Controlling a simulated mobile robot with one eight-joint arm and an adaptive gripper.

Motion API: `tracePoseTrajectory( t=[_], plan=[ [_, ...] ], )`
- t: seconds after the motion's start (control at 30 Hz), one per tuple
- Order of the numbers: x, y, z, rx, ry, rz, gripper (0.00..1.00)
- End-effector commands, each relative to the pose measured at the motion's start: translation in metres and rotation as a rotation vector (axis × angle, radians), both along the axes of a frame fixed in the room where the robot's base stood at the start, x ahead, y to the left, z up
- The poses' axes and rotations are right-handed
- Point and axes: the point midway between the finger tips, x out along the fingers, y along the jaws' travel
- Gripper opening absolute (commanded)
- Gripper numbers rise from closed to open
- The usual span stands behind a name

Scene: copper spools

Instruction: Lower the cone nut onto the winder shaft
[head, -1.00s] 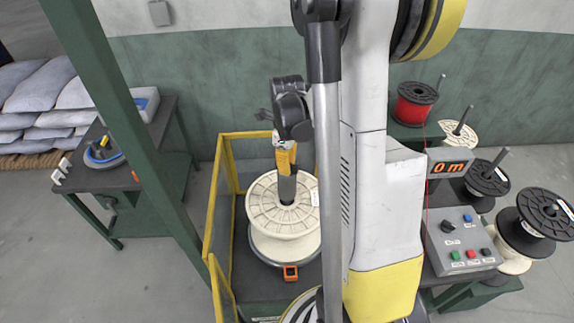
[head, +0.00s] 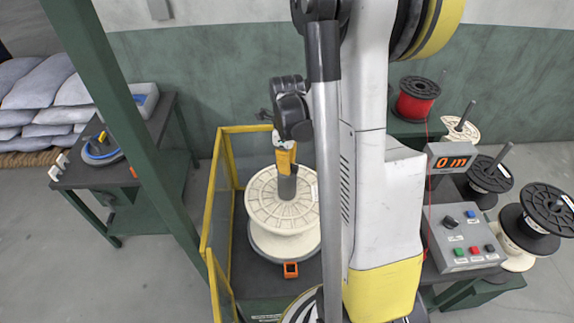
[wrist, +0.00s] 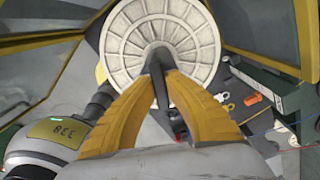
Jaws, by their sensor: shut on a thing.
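My gripper (head: 286,166) points down above the large cream spool (head: 262,207) in the head view. Its yellow fingers (wrist: 158,78) are closed together in the wrist view on a dark grey piece, the cone nut (wrist: 157,62). In the head view a grey cylindrical form (head: 286,188) stands between the fingertips and the spool's hub. I cannot tell there where nut ends and winder shaft begins. The spool's ribbed top flange also shows in the wrist view (wrist: 125,45). The hub hole is hidden behind the grey form, and contact is unclear.
A yellow guard frame (head: 212,215) stands close on the spool's left. A control box (head: 461,237) and several other spools are at right. A workbench (head: 125,172) is at left.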

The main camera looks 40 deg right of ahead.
Motion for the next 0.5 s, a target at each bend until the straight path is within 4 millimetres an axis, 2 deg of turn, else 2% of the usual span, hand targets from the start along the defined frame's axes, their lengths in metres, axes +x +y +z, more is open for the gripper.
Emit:
tracePoseTrajectory(
  t=[0.27, 0.3, 0.33, 0.5],
  plan=[
    [0.0000, 0.0000, -0.0021, 0.000, 0.000, 0.000, 0.00],
    [0.0000, 0.0000, -0.0021, 0.000, 0.000, 0.000, 0.21],
    [0.0000, 0.0000, -0.0021, 0.000, 0.000, 0.000, 0.30],
    [0.0000, 0.0000, -0.0021, 0.000, 0.000, 0.000, 0.32]
  ],
)
